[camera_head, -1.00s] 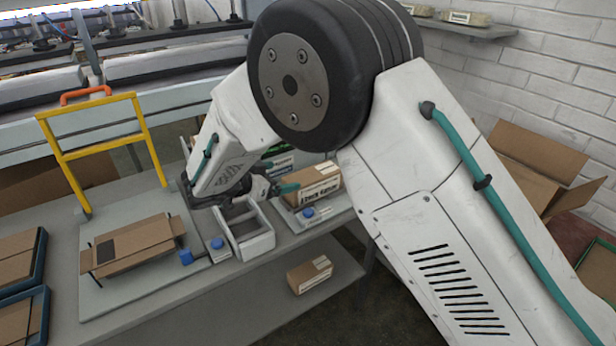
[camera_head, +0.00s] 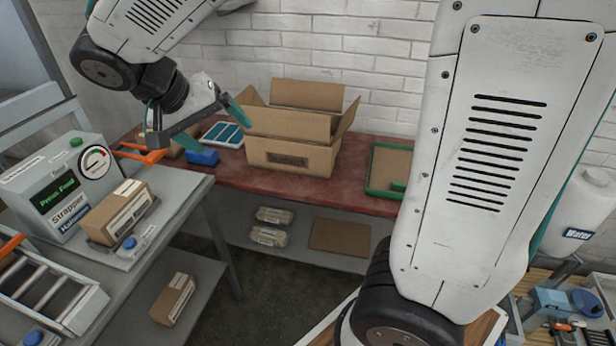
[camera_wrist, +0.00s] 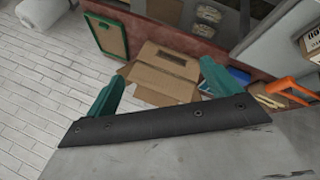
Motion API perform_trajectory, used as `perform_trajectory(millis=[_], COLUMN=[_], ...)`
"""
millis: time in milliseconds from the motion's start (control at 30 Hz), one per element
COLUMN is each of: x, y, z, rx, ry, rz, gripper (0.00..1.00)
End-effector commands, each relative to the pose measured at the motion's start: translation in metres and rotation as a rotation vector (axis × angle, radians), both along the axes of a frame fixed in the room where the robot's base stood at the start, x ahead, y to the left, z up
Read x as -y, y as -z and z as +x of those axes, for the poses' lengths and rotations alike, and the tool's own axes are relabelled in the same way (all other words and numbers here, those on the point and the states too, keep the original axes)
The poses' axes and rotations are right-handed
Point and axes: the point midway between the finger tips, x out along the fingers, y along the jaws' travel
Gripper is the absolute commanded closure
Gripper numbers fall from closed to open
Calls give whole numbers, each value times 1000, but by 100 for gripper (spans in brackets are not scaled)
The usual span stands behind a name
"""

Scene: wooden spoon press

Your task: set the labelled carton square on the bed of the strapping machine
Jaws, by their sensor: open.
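The labelled carton (camera_head: 112,215), small and brown with a pale label over its top and printed side, lies on the grey bed (camera_head: 138,232) of the strapping machine (camera_head: 62,190). It looks roughly parallel to the machine's front; exact squareness is hard to judge. The machine's display is lit green. A printed carton shows at the right edge of the wrist view (camera_wrist: 311,42). My gripper (camera_head: 220,137) is open and empty, over the red bench, up and right of the carton and apart from it. Its teal fingers show in the wrist view (camera_wrist: 160,72), facing a large open carton.
The large open carton (camera_head: 292,158) stands on the red bench (camera_head: 225,176), with a blue box (camera_head: 203,156) and green-edged tray (camera_head: 388,165) beside it. An orange handle (camera_head: 138,152) lies near the machine. Another small carton (camera_head: 173,298) is on the shelf below.

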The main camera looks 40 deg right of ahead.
Motion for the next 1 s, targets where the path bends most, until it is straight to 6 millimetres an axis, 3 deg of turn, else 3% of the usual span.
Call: perform_trajectory(millis=[33,200,300,433,633,1000], x=[18,50,57,57,51,50], y=[-8,-14,-11,-4,4,6], z=[-25,-101,-143,-183,-211,-214], rx=[-36,-143,-164,-158,-130,-128], ry=[-17,-153,-255,-383,-509,-532], rz=[52,237,338,438,504,512], gripper=[11,11,11,11,11,11])
